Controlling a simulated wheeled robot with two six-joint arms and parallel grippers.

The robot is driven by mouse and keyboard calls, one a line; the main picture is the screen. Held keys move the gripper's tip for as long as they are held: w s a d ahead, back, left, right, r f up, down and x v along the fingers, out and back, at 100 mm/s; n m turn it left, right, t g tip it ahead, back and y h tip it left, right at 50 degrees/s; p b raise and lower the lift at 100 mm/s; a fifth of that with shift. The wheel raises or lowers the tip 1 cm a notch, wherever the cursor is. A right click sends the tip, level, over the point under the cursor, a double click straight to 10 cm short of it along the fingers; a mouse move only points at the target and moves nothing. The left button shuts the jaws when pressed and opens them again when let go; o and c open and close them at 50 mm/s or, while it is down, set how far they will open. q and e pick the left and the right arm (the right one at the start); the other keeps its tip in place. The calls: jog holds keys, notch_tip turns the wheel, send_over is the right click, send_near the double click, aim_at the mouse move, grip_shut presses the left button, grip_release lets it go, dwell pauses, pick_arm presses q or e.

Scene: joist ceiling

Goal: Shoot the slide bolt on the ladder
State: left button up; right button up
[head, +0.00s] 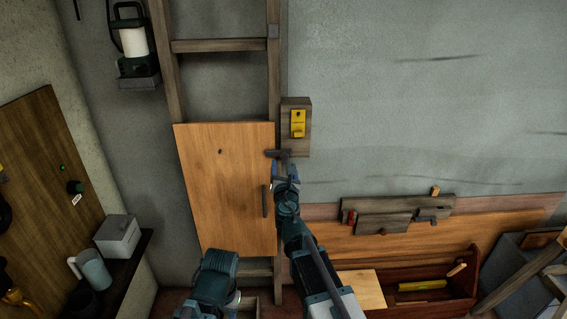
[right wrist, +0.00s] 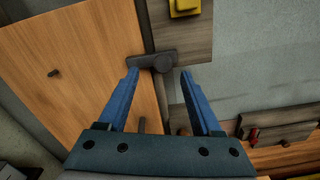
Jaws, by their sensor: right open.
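The ladder (head: 273,75) stands against the wall, with an orange-brown wooden panel (head: 222,185) across its lower part. A dark slide bolt (head: 276,153) lies at the panel's upper right edge, by a wooden block (head: 296,143). In the right wrist view the bolt (right wrist: 150,61) spans the gap between panel and block, its thicker round end to the right. My right gripper (head: 284,170) is open just below the bolt. Its blue fingertips stand left and right of the bolt's round end; contact cannot be told. My left gripper's fingers do not show.
A yellow piece (head: 298,123) sits on the block above the bolt. A dark vertical handle (head: 264,201) is on the panel, left of my right gripper. A lantern (head: 134,42) hangs upper left. A tool rack (head: 397,214) and wooden toolbox (head: 430,290) are at right.

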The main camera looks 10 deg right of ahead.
jog(key=s+a, duration=0.1)
jog(key=s, duration=0.8)
jog(key=shift+s+a, duration=0.25)
jog(key=shift+s, duration=0.05)
jog(key=s+d+f+m+g+h+p, duration=0.1)
jog(key=s+f+m+g+p, duration=0.3)
jog(key=m, duration=0.6)
jog(key=s+f+m+g+h+p, duration=0.2)
jog(key=s+f+m+g, duration=0.35)
jog(key=m, duration=0.45)
jog(key=s+a+f+m+g+y+p, duration=0.1)
jog(key=s+a+m+g+y, duration=0.1)
jog(key=s, duration=0.5)
jog(key=s+a+f+m+g+y+p, duration=0.1)
jog(key=s+a+f+m+g+y, duration=0.1)
jog(key=s+a+m+g, duration=0.3)
jog(key=s+a+g, duration=0.1)
jog(key=s+a, duration=0.2)
jog(key=shift+f+y+p, duration=0.3)
jog(key=shift+p, duration=0.05)
jog(key=shift+o, duration=0.4)
jog(key=shift+a+g, duration=0.1)
jog(key=shift+g, duration=0.15)
